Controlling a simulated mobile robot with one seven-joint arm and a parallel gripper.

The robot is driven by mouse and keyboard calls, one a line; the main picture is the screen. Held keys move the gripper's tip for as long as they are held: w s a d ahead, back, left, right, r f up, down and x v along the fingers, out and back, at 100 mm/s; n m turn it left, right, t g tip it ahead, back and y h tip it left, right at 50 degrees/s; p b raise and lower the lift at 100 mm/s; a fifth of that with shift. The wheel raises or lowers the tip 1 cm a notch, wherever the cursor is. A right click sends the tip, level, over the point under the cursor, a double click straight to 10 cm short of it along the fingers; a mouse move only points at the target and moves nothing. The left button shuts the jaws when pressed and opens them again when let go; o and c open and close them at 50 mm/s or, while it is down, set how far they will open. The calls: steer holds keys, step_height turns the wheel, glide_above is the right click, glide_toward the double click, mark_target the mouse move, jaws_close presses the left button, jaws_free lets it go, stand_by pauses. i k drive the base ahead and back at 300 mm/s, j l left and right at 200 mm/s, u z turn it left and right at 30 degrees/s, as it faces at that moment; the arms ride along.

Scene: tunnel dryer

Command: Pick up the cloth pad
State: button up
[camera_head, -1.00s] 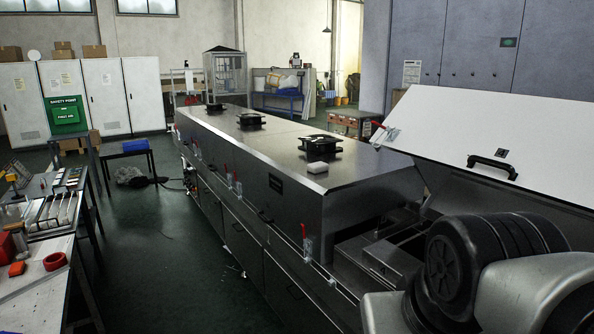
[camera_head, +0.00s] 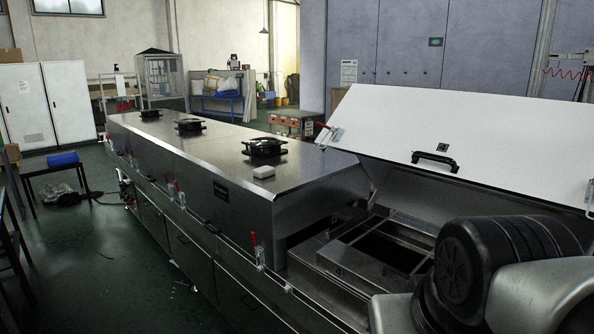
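A small white block-like pad (camera_head: 264,171), which looks like the cloth pad, lies on the flat steel top of the tunnel dryer (camera_head: 220,158), near its right front edge and beside a black fan-like fitting (camera_head: 265,147). My arm shows at the lower right, with a dark ribbed joint and a grey link. My gripper is outside the picture, so its state does not show. Nothing is seen touching the pad.
The dryer's white lid (camera_head: 455,145) stands raised at the right, over an open steel bay (camera_head: 385,250). Red-handled clamps (camera_head: 257,252) line the dryer's near side. A small table with a blue item (camera_head: 63,158) stands at the left. Dark green floor (camera_head: 95,250) lies open between.

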mark_target(262, 172)
steer(key=i+j+z, duration=0.35)
steer(key=j+z, duration=0.15)
steer(key=i+j+z, duration=0.35)
steer(key=j, duration=0.3)
steer(key=j+z, duration=0.1)
steer(key=j, duration=0.25)
steer(key=i+j+z, duration=0.1)
steer(key=j, duration=0.3)
steer(key=i+j, duration=0.1)
steer(key=j, duration=0.35)
steer(key=i+j, duration=0.15)
steer(key=j, duration=0.3)
steer(key=i+j, duration=0.1)
steer(key=j, duration=0.3)
steer(key=i+j+z, duration=0.1)
steer(key=j, duration=0.35)
steer(key=i+j, duration=0.15)
steer(key=j, duration=0.3)
